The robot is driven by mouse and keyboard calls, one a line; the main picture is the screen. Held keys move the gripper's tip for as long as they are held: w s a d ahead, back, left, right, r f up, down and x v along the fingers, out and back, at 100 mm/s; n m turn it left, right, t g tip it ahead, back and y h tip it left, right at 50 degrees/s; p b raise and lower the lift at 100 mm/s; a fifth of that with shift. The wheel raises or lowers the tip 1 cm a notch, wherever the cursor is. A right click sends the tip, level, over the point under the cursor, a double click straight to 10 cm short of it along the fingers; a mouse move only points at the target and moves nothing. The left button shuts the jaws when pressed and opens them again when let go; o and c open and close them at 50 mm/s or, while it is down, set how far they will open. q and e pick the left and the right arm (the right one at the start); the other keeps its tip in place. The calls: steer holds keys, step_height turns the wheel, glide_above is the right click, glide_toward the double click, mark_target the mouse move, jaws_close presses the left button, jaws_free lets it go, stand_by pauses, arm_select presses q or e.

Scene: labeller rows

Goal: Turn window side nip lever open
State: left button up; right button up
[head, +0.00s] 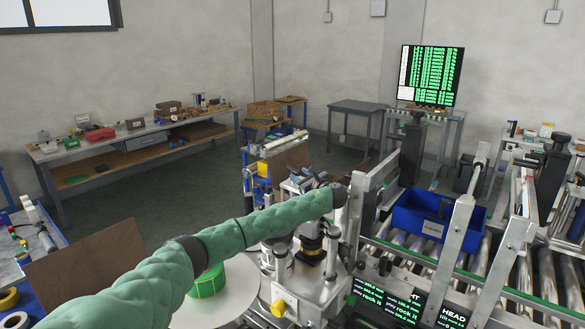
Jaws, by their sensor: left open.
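My left arm, in a green sleeve, reaches in from the lower left to the labeller. My left gripper (312,182) is at its far end, over the labeller head (305,285); it is small and partly hidden, and its jaws are open. I see nothing held in it. The head is a cluster of metal rollers and blocks with a yellow knob (278,308) and a green knob (350,300). I cannot tell which part is the window side nip lever or how it is turned. My right gripper is out of view.
A label roll (207,283) sits on a white disc left of the head, partly behind my arm. A roller conveyor (400,250) with a blue crate (403,222) lies to the right, with metal uprights (450,240) beside it. Dark display panels (400,300) stand in front.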

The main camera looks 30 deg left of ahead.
mark_target(292, 169)
arm_select(q)
steer(key=p+x, duration=0.2)
steer(key=x, duration=0.3)
steer(key=shift+r, duration=0.15)
steer(key=shift+w+a+p, duration=0.25)
steer(key=shift+a+p, duration=0.2)
steer(key=shift+a, duration=0.2)
steer(key=shift+f, duration=0.2)
steer(key=shift+r, duration=0.1)
steer(key=c, duration=0.9)
